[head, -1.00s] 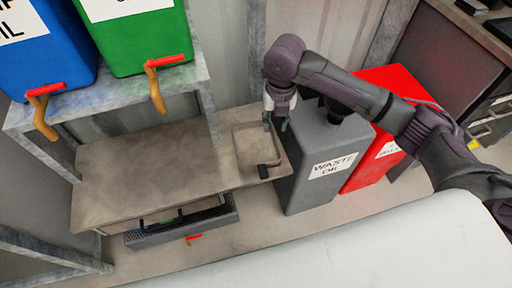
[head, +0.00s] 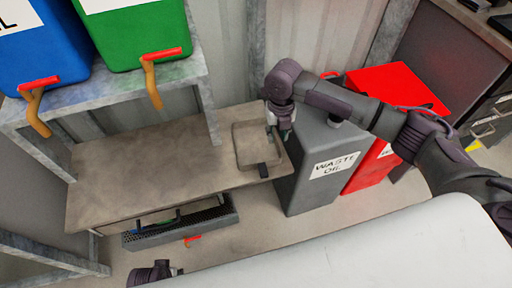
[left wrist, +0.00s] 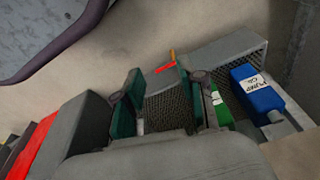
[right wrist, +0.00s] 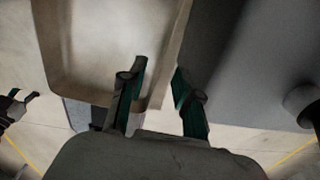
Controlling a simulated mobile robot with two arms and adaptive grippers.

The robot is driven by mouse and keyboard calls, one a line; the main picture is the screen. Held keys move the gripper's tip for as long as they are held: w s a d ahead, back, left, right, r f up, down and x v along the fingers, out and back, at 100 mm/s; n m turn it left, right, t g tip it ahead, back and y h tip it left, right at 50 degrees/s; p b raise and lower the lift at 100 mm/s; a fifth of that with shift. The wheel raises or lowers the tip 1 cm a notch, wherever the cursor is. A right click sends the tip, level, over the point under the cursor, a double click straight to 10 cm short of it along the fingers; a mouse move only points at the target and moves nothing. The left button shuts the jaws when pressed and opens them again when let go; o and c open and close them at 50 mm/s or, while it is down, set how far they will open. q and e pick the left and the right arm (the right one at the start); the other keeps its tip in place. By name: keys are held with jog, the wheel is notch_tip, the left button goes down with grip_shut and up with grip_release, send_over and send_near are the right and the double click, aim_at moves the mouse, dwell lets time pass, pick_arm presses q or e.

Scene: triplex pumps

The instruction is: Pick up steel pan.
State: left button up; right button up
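The steel pan (head: 243,159) is a shallow, brownish-grey rectangular tray lying on the right end of the bench. A dark handle-like part shows at its front right corner. My right gripper (head: 284,134) points down at the pan's right edge. In the right wrist view the pan (right wrist: 95,50) fills the upper left, and its right rim shows between the two spread fingers of my right gripper (right wrist: 160,72). Whether they touch the rim cannot be told. My left gripper (left wrist: 158,82) is open and empty in the left wrist view; only part of my left arm shows in the head view.
The bench (head: 130,170) is bare left of the pan. A grey waste oil container (head: 312,185) and a red one (head: 375,165) stand to its right. A grated tray (head: 210,213) sits below. Blue (head: 35,50) and green (head: 135,30) containers stand on a shelf.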

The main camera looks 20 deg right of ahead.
jog(key=shift+f, duration=1.35)
pick_arm(q)
jog(key=shift+w+r, duration=0.15)
jog(key=shift+r, duration=0.35)
jog(key=shift+w+r, duration=0.15)
jog(key=shift+r, duration=0.35)
pick_arm(e)
grip_shut()
jog(key=shift+r, duration=0.1)
